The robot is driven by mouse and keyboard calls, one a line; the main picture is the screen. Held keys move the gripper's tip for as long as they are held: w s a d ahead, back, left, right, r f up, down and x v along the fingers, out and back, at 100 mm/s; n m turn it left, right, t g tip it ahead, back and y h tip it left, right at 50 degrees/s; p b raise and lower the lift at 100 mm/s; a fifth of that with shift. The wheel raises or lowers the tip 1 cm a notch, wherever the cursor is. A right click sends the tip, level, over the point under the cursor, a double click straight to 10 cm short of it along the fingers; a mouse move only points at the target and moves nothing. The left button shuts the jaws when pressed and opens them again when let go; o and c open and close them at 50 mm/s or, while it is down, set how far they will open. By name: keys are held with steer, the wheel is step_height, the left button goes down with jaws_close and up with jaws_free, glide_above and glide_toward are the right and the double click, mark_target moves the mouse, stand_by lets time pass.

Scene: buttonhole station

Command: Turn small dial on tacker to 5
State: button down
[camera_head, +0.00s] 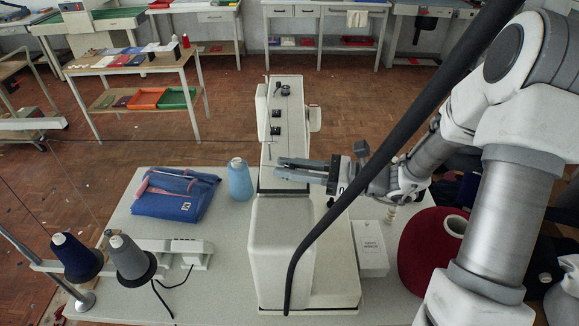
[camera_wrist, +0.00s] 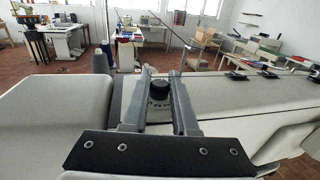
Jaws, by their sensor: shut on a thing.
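The tacker (camera_head: 282,240) is a long white machine standing on the table, seen from above in the head view. My gripper (camera_head: 281,169) reaches in from the right over its top. In the wrist view my gripper (camera_wrist: 161,74) has one finger on each side of the small dial (camera_wrist: 159,83), shut on it. The dial has a black knob above a pale ring with dark numbers. The numbers are too small to read, and I cannot tell which one the dial points to. In the head view my gripper hides the dial.
Dark fittings (camera_head: 276,130) stand on the tacker's far top. A blue thread cone (camera_head: 240,180) and folded blue cloth (camera_head: 175,194) lie left of it. A white box (camera_head: 369,248) and a dark red cone (camera_head: 425,250) are at the right. Thread spools (camera_head: 131,258) stand front left.

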steer(key=shift+n+g, duration=0.3)
steer(key=n+g, duration=0.1)
steer(key=g, duration=0.1)
steer(key=n+g+p, duration=0.1)
steer(key=n+g, duration=0.1)
steer(key=g, duration=0.1)
steer(key=shift+w+n+g, duration=0.1)
steer(key=shift+n+g, duration=0.2)
steer(key=shift+n+g+h+p, duration=0.3)
steer(key=shift+n+g+h, duration=0.2)
steer(key=shift+n+g, duration=0.9)
steer(key=shift+n+g+h+p, duration=0.25)
steer(key=shift+n+g+h, duration=0.4)
steer(key=shift+g, duration=1.35)
steer(key=shift+n, duration=0.35)
steer(key=c, duration=0.7)
jaws_free()
